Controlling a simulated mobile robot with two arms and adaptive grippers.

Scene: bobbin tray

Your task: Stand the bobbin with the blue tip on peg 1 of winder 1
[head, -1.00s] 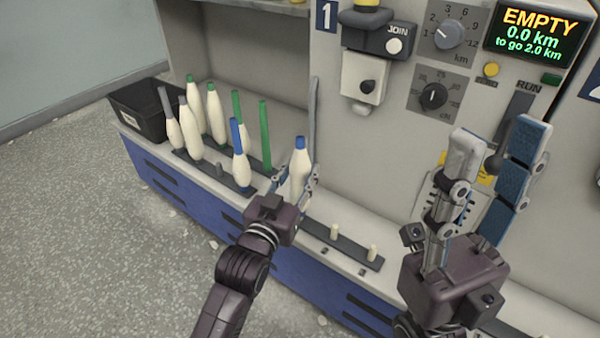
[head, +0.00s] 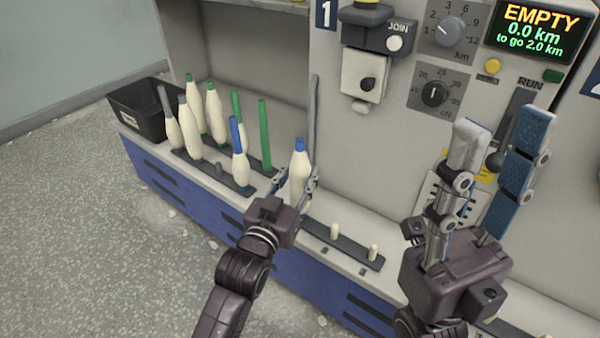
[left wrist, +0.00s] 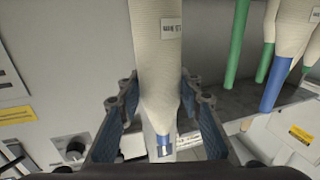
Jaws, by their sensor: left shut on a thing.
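A cream bobbin with a blue tip (head: 299,160) is upright in my left gripper (head: 295,192), whose fingers are shut around it. Its lower end is hidden behind the gripper in the head view. In the left wrist view, the bobbin (left wrist: 158,60) runs between both finger pads, with its blue tip toward the bottom of the picture. Winder 1 carries a "1" sign (head: 326,14). A dark strip (head: 352,248) on its ledge has two short cream pegs, a nearer-left one (head: 335,230) and a right one (head: 372,252). My right gripper (head: 497,145) is open and empty.
Another blue-tipped bobbin (head: 239,165) stands on the dark bobbin tray (head: 205,171), among several cream bobbins and a bare green tube (head: 264,130). A grey upright rod (head: 312,120) rises just behind the held bobbin. A black bin (head: 137,118) is at the far left.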

